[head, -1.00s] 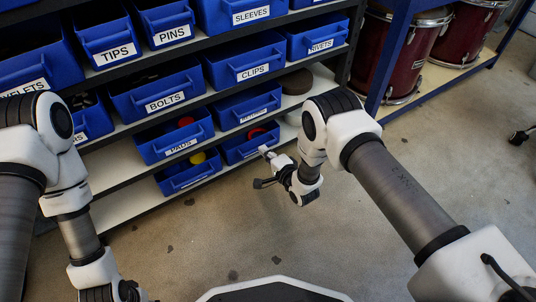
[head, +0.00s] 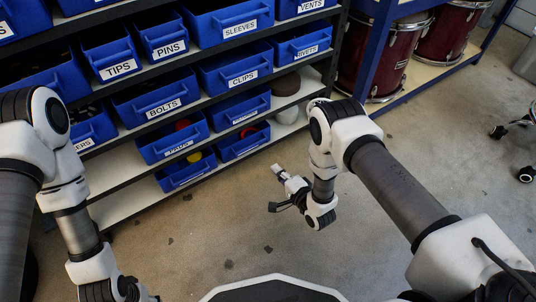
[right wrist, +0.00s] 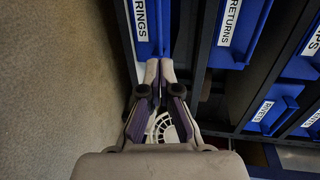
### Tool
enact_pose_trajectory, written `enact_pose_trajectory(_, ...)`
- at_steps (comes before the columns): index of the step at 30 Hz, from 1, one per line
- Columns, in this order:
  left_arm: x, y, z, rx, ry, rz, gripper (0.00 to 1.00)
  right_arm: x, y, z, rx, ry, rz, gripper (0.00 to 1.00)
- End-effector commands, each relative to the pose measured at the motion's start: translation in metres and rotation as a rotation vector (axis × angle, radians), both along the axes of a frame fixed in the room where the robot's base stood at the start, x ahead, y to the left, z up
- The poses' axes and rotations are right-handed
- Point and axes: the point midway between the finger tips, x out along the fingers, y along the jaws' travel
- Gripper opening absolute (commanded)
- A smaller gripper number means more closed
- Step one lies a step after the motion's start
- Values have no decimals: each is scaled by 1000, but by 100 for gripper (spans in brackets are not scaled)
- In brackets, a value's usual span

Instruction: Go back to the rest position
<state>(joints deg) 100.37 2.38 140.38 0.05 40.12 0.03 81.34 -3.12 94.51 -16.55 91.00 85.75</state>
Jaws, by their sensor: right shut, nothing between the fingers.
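My right gripper (head: 278,172) is in the head view, in front of the lower shelves and above the floor. Its fingers are shut and empty. In the right wrist view its two fingertips (right wrist: 160,68) meet, with the front of a blue bin labelled "RINGS" (right wrist: 142,22) behind them. I cannot tell the exact gap to the bins. My left arm comes in at the left of the head view and runs down to the bottom edge; its gripper does not show.
A dark shelf rack of labelled blue bins (head: 230,77) fills the upper left. A brown round item (head: 286,84) and a white item (head: 287,115) sit at its right end. Red drums (head: 383,55) stand on a blue-framed rack. The concrete floor (head: 400,240) between is clear.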

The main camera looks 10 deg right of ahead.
Motion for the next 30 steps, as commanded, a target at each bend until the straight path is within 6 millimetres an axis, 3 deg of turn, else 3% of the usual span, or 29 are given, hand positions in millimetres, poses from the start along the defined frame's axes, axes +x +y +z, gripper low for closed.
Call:
enact_pose_trajectory(4, -1, 0, 4, 0, 2, -1, 48, -9, -3, 1, 1, 1, 0, 0)
enact_pose_trajectory(12, -1, 0, 6, 0, 1, -1, 48, -5, -3, 7, 1, -8, -1, 0)
enact_pose_trajectory(16, -1, 0, 17, 0, 1, -1, 48, 15, -8, 43, -1, -53, -8, 0)
enact_pose_trajectory(19, -1, 0, 38, 0, 2, -2, 48, 13, -26, 89, -25, -3, -49, 0)
enact_pose_trajectory(23, -1, 0, 53, 0, 1, -2, 48, -44, -56, 89, -313, 257, -48, 0)
enact_pose_trajectory(30, -1, 0, 60, 0, 2, -3, 48, -195, -86, 70, -827, 694, 300, 0)
